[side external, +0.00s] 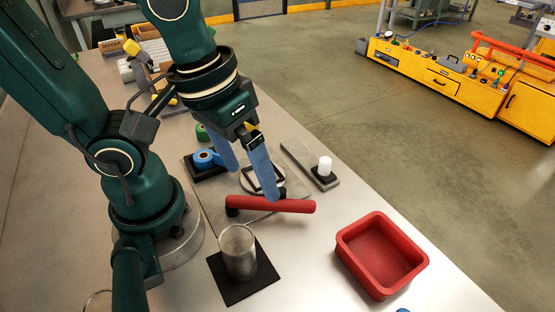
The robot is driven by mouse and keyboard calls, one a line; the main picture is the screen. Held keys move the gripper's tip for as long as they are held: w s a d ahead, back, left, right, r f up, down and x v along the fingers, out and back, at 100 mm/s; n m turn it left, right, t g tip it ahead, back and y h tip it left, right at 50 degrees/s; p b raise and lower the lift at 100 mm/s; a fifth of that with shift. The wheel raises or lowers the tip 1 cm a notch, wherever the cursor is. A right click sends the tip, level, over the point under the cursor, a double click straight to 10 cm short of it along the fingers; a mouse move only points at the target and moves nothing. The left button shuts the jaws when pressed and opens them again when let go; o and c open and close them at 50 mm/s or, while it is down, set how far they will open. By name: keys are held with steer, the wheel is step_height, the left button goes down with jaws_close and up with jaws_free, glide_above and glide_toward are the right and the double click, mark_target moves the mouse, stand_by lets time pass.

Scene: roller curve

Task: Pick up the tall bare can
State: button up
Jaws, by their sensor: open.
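The tall bare can (238,254) is a plain grey metal cylinder. It stands upright on a square black mat (261,281) near the front of the bench. My gripper (250,183) has two blue fingers, which are open and point down. It hangs above and behind the can in the picture, apart from it. The right finger's tip is close to a red roller bar; I cannot tell whether they touch. No object shows between the fingers.
The red bar (285,205) lies between my gripper and the can. A red tray (349,262) stands at right. Bare bench lies between mat and tray.

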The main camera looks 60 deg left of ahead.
mark_target(236, 239)
steer(key=s+d+f+m+g, duration=0.1)
steer(key=s+d+f+g, duration=0.1)
steer(key=s+d, duration=0.1)
steer(key=shift+s+d+f+m+y, duration=0.2)
steer(key=shift+d+m+y, duration=0.1)
steer(key=shift+m, duration=0.1)
steer(key=shift+s+d+f+m, duration=0.25)
steer(key=shift+s+m, duration=0.15)
steer(key=shift+f, duration=2.55)
jaws_close()
